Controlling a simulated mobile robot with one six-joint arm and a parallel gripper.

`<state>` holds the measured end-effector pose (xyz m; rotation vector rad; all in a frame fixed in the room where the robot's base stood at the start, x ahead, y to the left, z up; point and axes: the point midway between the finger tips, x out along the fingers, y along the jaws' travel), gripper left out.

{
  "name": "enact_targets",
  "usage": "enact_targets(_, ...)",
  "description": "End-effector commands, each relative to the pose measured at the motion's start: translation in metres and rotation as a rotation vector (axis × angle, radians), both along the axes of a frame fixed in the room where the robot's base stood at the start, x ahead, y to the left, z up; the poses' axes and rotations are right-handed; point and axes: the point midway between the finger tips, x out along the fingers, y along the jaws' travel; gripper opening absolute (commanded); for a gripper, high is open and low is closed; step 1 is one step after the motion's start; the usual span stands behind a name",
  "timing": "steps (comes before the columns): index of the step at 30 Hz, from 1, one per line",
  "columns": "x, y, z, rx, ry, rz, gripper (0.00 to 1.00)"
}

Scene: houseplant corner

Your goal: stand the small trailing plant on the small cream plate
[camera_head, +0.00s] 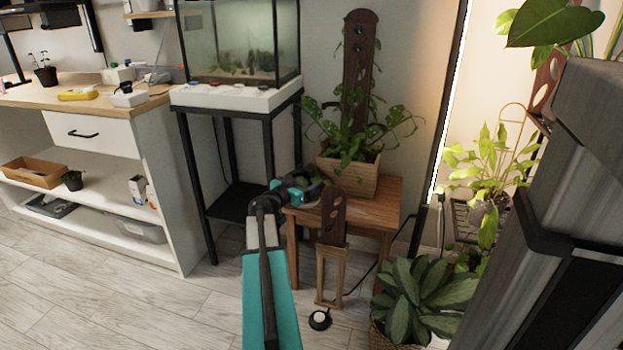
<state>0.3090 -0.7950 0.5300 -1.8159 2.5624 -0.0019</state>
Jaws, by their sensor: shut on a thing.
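My arm reaches forward to the left part of the small wooden table (385,203). My gripper (308,189) is at its end, small and partly hidden by my own wrist. It is shut on the small trailing plant (314,184), of which some dark green leaves show. Its pot is mostly hidden. A pale rim just below the gripper, on the table's left, looks like the small cream plate (309,205). I cannot tell whether the plant touches it.
A larger leafy plant in a wooden box (349,179) stands at the table's back. A fish tank (240,45) on a black stand is behind left. A wooden plant stand (331,270) is in front of the table. A broad-leaved plant (425,290) stands at right.

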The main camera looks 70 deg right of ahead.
Motion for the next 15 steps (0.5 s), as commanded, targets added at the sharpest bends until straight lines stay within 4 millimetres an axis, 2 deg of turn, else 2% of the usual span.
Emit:
enact_targets(8,0.0002,0.0000,-0.0032,-0.001,0.000,0.000,0.43)
enact_targets(9,0.0003,0.0001,-0.0030,0.000,0.000,0.000,0.75)
enact_targets(12,0.0004,0.0001,-0.0027,0.000,0.000,0.001,0.90)
enact_targets(15,0.0004,0.0001,-0.0028,0.000,0.000,0.001,0.90)
